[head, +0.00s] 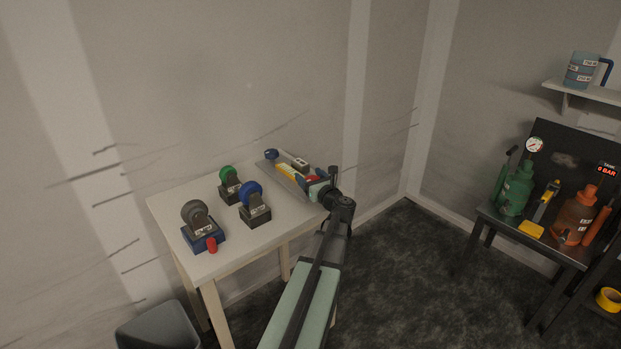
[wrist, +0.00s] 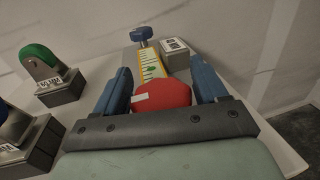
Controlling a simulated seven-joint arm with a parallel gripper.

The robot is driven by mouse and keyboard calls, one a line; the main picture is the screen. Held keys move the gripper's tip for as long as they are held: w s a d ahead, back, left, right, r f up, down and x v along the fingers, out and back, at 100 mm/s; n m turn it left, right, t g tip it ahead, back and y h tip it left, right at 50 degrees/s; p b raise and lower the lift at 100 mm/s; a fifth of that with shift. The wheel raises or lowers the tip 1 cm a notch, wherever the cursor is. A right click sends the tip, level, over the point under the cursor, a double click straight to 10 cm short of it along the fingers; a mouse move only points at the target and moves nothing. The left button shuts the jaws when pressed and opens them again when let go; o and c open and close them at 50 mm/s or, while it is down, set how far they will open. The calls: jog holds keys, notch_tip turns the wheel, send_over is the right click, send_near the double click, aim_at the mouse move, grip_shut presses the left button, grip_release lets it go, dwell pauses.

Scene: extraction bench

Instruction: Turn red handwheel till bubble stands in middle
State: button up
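The red handwheel (wrist: 162,97) sits at the near end of a device on the white table. A white mark shows on its left side. Beyond it lies a yellow strip with dark scale marks and a green patch (wrist: 152,68); I cannot make out where a bubble stands. My gripper (wrist: 161,70) has its blue fingers on either side of the handwheel, close to its rim. I cannot tell whether they press on it. In the head view, my gripper (head: 319,181) is at the table's right end and partly hides the device.
A blue knob (wrist: 142,34) and a small labelled block (wrist: 176,47) are at the device's far end. Castors with green (head: 227,173), blue (head: 250,191) and grey (head: 195,212) wheels stand left on the white table (head: 170,205). A dark bench (head: 482,211) with bottles is at right.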

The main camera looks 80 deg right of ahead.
jog(key=c, duration=0.7)
jog(key=shift+n+t+y, duration=1.4)
jog(key=shift+t+y, duration=0.1)
jog(key=shift+t, duration=0.2)
jog(key=shift+w+a+n+t+y, duration=0.1)
jog(key=shift+a+n+t+y, duration=0.05)
jog(key=shift+n+t+y, duration=0.35)
jog(key=shift+w+a+n+t+y, duration=0.1)
jog(key=shift+n+t+y, duration=0.25)
jog(key=shift+y, duration=0.25)
jog(key=o, duration=1)
jog(key=shift+c, duration=0.2)
jog(key=v, duration=1.3)
jog(key=shift+s+a, duration=0.2)
jog(key=shift+s, duration=0.15)
